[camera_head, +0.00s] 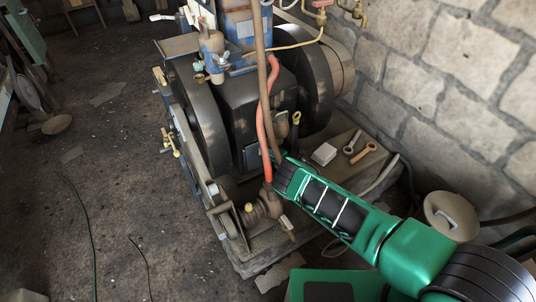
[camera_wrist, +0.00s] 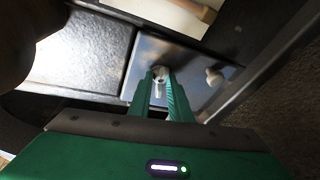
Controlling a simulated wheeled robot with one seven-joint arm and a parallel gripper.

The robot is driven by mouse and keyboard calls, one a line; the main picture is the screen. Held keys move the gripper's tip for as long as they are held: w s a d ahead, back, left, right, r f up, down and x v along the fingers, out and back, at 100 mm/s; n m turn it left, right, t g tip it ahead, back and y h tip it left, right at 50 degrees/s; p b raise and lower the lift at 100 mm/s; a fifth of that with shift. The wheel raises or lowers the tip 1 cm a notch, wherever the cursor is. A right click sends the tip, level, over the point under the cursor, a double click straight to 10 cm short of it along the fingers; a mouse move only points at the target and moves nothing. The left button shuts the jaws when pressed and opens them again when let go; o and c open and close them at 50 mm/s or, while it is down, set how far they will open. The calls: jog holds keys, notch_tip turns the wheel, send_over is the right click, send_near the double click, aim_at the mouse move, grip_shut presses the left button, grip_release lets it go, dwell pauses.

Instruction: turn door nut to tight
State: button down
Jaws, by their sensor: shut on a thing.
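The door nut (camera_wrist: 158,72) is a small pale wing-shaped piece on a grey metal door plate (camera_wrist: 190,62) in the wrist view. My gripper (camera_wrist: 161,86) has its two green fingers closed around the nut, one on each side. Part of the nut is hidden between the fingers. A second pale knob (camera_wrist: 213,76) sits on the same plate, to the right of the fingers. In the head view my green arm reaches in from the lower right to the base of the engine (camera_head: 252,105), and the fingertips and nut are hidden there.
A red hose (camera_head: 265,120) and an upright brown pipe run down close to the end of my arm. Flywheels (camera_head: 312,90) flank the engine. A white box (camera_head: 323,153) and tools (camera_head: 367,153) lie on the plinth. A stone wall (camera_head: 430,75) stands at right; open floor lies left.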

jog(key=shift+d+f, duration=0.2)
jog(key=shift+d, duration=0.1)
jog(key=c, duration=1.7)
grip_release()
jog(key=shift+o, duration=0.2)
jog(key=shift+a, duration=0.15)
jog(key=v, duration=1)
jog(key=shift+s+d, duration=0.15)
jog(key=shift+d, duration=0.15)
jog(key=shift+r, duration=0.15)
